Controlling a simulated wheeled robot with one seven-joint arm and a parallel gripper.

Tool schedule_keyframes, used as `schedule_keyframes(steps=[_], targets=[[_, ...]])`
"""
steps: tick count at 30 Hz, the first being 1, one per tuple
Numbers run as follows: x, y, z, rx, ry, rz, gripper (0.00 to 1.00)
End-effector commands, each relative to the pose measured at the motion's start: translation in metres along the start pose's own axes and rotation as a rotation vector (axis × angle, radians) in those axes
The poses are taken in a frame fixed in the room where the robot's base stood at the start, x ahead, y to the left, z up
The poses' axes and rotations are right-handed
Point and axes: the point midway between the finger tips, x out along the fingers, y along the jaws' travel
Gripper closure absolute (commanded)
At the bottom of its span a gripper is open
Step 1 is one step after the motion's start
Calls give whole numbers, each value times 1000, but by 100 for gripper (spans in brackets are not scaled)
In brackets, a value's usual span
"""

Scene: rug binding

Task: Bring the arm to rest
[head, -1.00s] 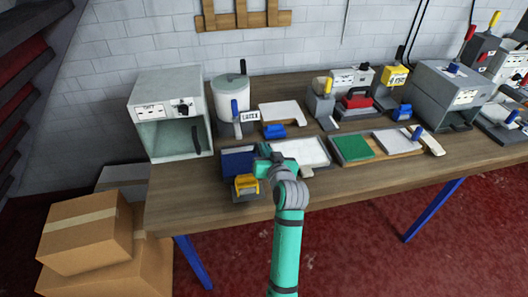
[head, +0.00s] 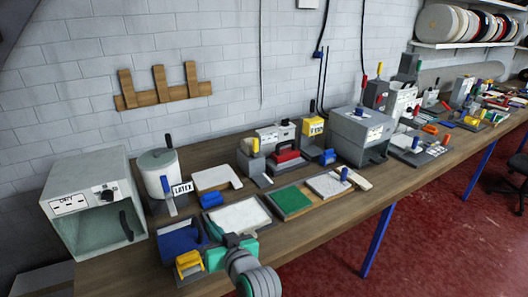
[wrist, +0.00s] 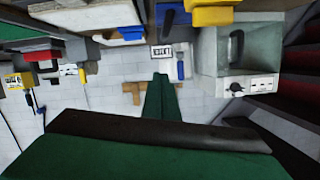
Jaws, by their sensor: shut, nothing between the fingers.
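My arm reaches up from the bottom of the head view, its green and grey end (head: 232,252) over the front edge of the workbench (head: 330,222). It overlaps the white-topped tray (head: 238,216) in the picture; I cannot tell whether it touches anything. In the wrist view, which shows the room upside down, my gripper (wrist: 160,82) is shut, its green fingers together and empty, pointing towards the white wall.
A grey oven-like box (head: 92,205) stands at the left, beside a white LATEX pot (head: 160,172). A tray with a green pad (head: 291,200) lies right of the arm. A grey machine (head: 360,135) stands farther right. Red floor (head: 440,225) in front is open.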

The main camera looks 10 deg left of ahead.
Motion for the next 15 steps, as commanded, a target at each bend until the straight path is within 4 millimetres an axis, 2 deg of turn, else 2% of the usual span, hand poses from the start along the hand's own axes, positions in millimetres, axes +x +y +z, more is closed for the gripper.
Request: schedule_keyframes(steps=[5,11,15], targets=[[-6,11,29,42,12,40,100],[-30,33,90,115,47,145,100],[-55,46,130,150,71,226,100]])
